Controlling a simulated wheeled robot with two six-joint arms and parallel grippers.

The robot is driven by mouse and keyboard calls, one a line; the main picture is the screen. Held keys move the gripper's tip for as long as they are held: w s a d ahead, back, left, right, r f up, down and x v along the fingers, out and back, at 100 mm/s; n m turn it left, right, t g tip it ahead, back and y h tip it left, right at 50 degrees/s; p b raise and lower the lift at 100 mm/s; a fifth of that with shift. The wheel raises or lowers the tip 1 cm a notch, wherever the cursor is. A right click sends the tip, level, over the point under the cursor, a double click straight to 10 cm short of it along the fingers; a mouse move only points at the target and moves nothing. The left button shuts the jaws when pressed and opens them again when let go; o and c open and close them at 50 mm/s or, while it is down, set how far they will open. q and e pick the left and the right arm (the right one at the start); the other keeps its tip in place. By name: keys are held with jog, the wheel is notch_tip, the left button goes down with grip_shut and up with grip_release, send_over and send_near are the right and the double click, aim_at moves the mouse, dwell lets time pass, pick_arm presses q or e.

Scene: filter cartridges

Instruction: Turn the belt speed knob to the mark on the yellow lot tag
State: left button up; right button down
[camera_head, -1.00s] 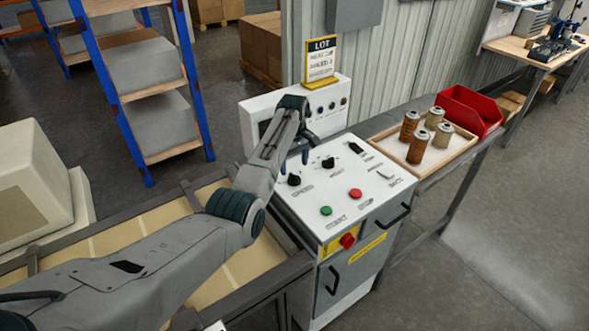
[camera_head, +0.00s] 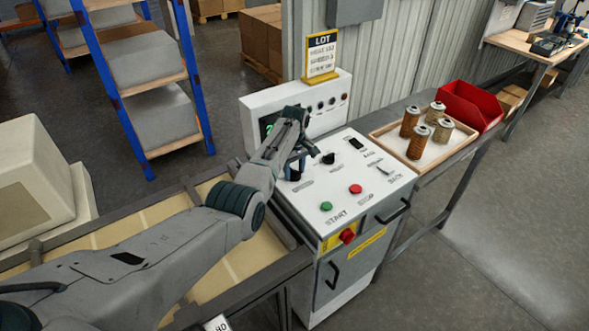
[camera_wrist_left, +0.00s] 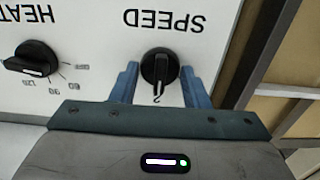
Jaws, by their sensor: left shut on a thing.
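The belt speed knob (camera_wrist_left: 159,68) is black and round with a raised grip bar, under the upside-down word SPEED in the left wrist view. A "2" shows just below it; the rest of its scale is hidden. My left gripper (camera_wrist_left: 160,86) is shut on this knob, one blue finger on each side. In the head view, my left gripper (camera_head: 297,165) is down at the panel's left part and largely covers the knob. The yellow-framed lot tag (camera_head: 322,56) stands upright on the white console behind the panel; its small print is unreadable. My right gripper is not in view.
The heat knob (camera_head: 328,158) is beside the speed knob. Green start (camera_head: 326,206) and red stop (camera_head: 355,189) buttons and a red knob (camera_head: 347,236) are nearer the front. A tray (camera_head: 450,157) of several cartridges and a red bin (camera_head: 470,108) stand to the right.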

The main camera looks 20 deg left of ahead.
pick_arm(q)
jog(key=shift+r, duration=0.1)
jog(key=shift+m+p, duration=0.35)
jog(key=shift+m, duration=0.75)
jog(key=m, duration=0.3)
jog(key=shift+m+p, duration=0.3)
jog(key=shift+p, duration=0.1)
jog(key=m, duration=0.6)
jog(key=shift+p, duration=0.35)
jog(key=shift+w, duration=0.1)
jog(key=o, duration=1)
jog(key=shift+r, duration=0.1)
